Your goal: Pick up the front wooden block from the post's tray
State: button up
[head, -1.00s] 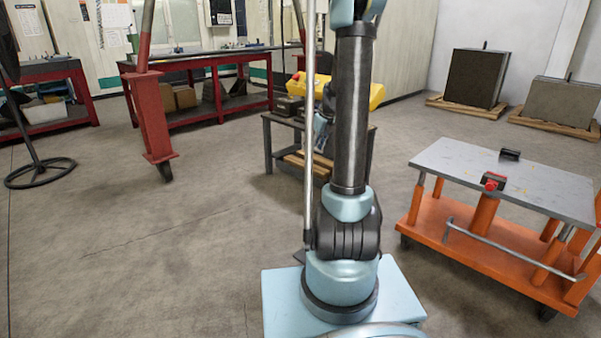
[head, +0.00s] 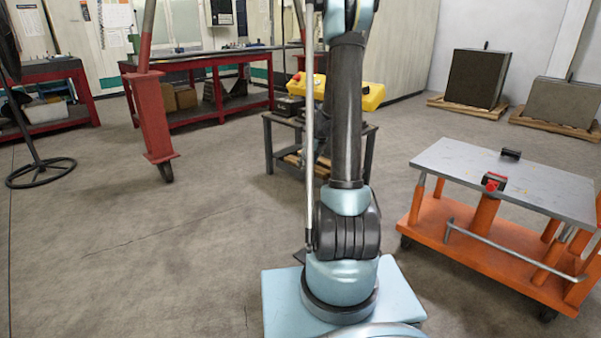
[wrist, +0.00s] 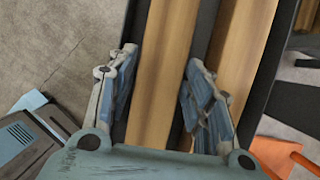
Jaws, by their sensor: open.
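In the wrist view, two long wooden blocks lie side by side on a dark tray (wrist: 280,45). One wooden block (wrist: 167,50) runs between the two fingers of my gripper (wrist: 161,60). The other wooden block (wrist: 242,55) lies to the right, outside the right finger and partly covered by it. My gripper is open, with a finger on each side of the left block. I cannot tell how far the fingertips reach down beside it. In the head view, wood (head: 292,160) shows low in the dark stand (head: 268,145), and my arm hides the gripper.
A yellow control box (head: 370,96) sits on top of the dark stand. An orange cart (head: 470,250) with a grey top stands to the right. A red gantry leg (head: 155,120) stands on the left. The floor between is clear.

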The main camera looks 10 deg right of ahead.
jog(key=shift+x, duration=1.25)
jog(key=c, duration=0.9)
jog(key=shift+r, duration=0.1)
